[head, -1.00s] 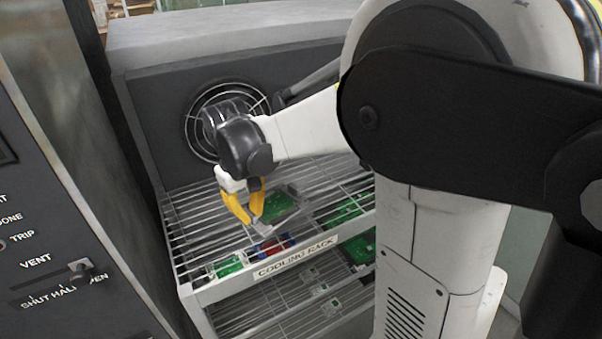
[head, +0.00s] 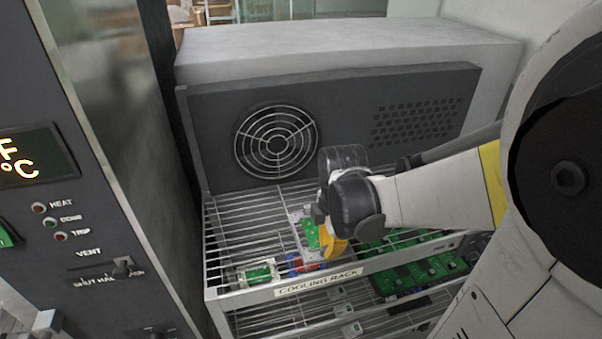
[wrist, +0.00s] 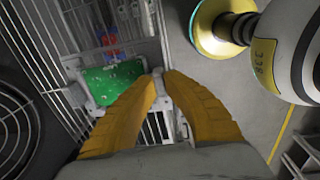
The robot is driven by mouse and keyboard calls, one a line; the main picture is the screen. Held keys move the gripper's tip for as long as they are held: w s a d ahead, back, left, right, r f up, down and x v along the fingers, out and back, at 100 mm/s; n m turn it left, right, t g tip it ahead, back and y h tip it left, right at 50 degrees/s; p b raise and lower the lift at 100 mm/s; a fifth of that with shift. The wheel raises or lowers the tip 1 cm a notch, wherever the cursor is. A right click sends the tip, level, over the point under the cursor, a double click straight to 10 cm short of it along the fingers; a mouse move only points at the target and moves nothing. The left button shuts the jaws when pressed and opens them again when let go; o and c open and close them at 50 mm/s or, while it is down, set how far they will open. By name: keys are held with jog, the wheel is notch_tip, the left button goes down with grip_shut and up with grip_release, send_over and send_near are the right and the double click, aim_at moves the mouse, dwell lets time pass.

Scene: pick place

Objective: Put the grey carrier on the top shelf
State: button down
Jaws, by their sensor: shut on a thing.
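My gripper (head: 334,246) has yellow fingers and is shut on the edge of the grey carrier (head: 297,217), which bears a green board. In the head view the carrier is over the top shelf (head: 235,222) of the cooling rack, partly hidden by my gripper. I cannot tell whether it touches the wires. In the wrist view the fingertips (wrist: 161,76) close on the carrier's edge, and the carrier (wrist: 75,73) with its green board extends to the left.
A small green board (head: 258,273) and red and blue parts (head: 298,265) are near the shelf's front. Several green boards (head: 420,273) are at the right. A dark panel with a round fan (head: 276,143) stands behind. A control cabinet (head: 90,225) is at the left.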

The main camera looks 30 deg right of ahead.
jog(key=w+f+b, duration=0.1)
jog(key=w+f, duration=0.1)
jog(key=w, duration=0.1)
jog(key=w+d+f+b, duration=0.1)
jog(key=w+f, duration=0.1)
jog(key=w, duration=0.2)
jog(key=w+f+b, duration=0.1)
jog(key=w+f, duration=0.2)
jog(key=w, duration=0.1)
jog(key=shift+w+d+b, duration=0.15)
jog(key=shift+d+b, duration=0.15)
jog(key=shift+f+b, duration=0.75)
jog(key=shift+f, duration=1.2)
jog(key=shift+f, duration=0.2)
jog(key=c, duration=1.6)
grip_release()
jog(key=shift+r, duration=0.1)
